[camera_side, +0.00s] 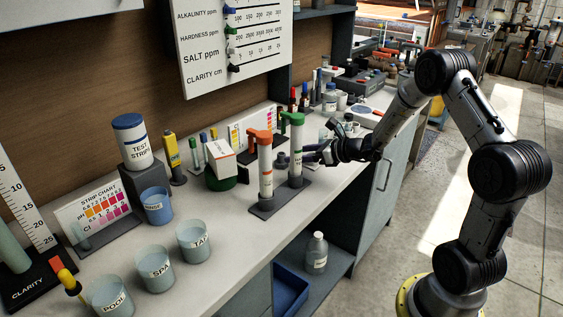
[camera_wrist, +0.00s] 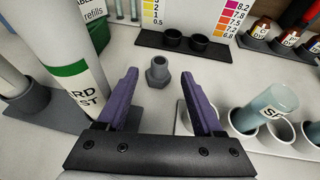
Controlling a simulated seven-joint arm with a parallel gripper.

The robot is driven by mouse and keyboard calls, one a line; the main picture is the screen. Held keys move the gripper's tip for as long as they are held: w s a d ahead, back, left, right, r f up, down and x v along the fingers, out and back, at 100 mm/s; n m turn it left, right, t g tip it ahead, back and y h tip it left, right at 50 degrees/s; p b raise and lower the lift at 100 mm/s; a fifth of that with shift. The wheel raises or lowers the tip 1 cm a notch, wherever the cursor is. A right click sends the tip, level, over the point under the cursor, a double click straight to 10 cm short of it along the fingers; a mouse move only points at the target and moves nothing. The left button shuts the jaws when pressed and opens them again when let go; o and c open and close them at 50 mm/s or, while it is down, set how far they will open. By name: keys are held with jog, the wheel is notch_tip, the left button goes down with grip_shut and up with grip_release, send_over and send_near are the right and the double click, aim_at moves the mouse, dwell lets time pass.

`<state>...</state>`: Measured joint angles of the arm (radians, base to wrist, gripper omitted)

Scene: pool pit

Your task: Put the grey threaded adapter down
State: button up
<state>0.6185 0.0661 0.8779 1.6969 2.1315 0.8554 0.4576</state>
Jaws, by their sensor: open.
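The grey threaded adapter (camera_wrist: 158,73) stands on the pale counter in the wrist view, with a hexagonal lower part and a narrower open top. It appears to be the small dark grey piece (camera_side: 282,160) between the two test tubes in the side view. My gripper (camera_wrist: 160,76) is open, with purple fingers apart on the left and right of the adapter in the picture. The adapter shows near and just beyond the fingertips, and neither finger visibly touches it. In the side view my gripper (camera_side: 308,154) is low over the counter, to the right of the adapter.
A green-capped tube (camera_side: 296,150) stands close to my gripper, and its white body (camera_wrist: 62,50) is beside the left finger. An orange-capped tube (camera_side: 265,170) stands nearer the counter's front. A black two-hole rack (camera_wrist: 185,44) is behind the adapter.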

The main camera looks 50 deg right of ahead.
aim_at(282, 157)
jog(key=shift+f+x, duration=0.15)
jog(key=shift+x, duration=1.5)
jog(key=shift+f+x, duration=0.15)
jog(key=shift+x, duration=1.55)
jog(key=shift+s, duration=0.2)
grip_shut()
